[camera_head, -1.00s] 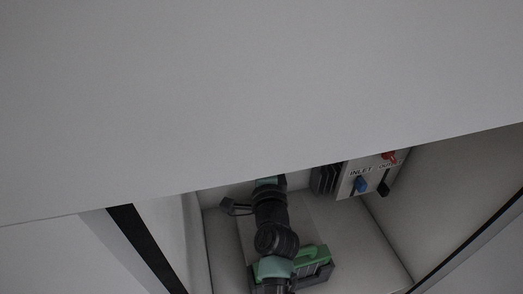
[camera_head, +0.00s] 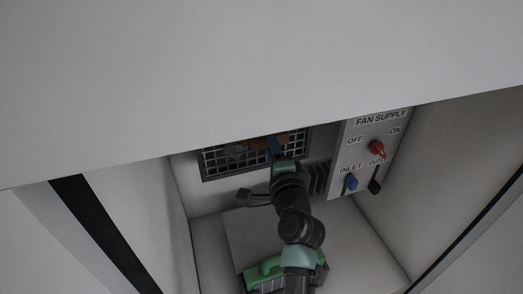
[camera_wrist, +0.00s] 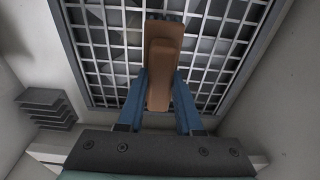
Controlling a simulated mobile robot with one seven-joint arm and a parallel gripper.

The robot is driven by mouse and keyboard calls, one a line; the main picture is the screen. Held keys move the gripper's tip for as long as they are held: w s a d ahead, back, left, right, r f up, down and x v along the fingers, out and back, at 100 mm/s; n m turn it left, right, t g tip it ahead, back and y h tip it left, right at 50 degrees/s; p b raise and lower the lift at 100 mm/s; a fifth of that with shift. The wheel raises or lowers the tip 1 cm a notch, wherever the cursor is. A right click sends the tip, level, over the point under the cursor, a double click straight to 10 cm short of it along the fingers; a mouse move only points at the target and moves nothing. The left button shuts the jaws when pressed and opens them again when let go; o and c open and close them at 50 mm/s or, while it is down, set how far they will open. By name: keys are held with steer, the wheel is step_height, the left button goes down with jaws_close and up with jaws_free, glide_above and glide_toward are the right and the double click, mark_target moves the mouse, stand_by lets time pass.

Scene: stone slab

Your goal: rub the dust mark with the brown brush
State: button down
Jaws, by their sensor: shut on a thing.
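The brown brush (camera_wrist: 163,70) is between the two blue fingers of my gripper (camera_wrist: 161,85), which is shut on it, in front of a metal grille (camera_wrist: 103,38) in the wrist view. In the head view my gripper (camera_head: 274,147) reaches the grille (camera_head: 208,170) on the back wall, with brown parts of the brush (camera_head: 284,139) beside the fingers. I cannot tell whether the brush touches the grille. I cannot make out a dust mark for certain; grey patches show behind the bars.
A fan supply panel (camera_head: 352,160) with red, blue and black controls is right of the arm. Side walls bound the recess; a large pale surface (camera_head: 230,70) blocks the upper view.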

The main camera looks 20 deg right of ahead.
mark_target(285, 141)
steer(key=shift+d+r, duration=0.1)
steer(key=shift+d, duration=0.45)
steer(key=shift+d+b, duration=1.1)
steer(key=shift+d, duration=0.1)
steer(key=d+b, duration=0.2)
steer(key=d, duration=0.2)
steer(key=shift+d+b, duration=0.1)
steer(key=shift+b, duration=0.2)
steer(key=shift+s+p, duration=0.85)
steer(key=shift+s, duration=2.05)
steer(key=shift+s, duration=1.5)
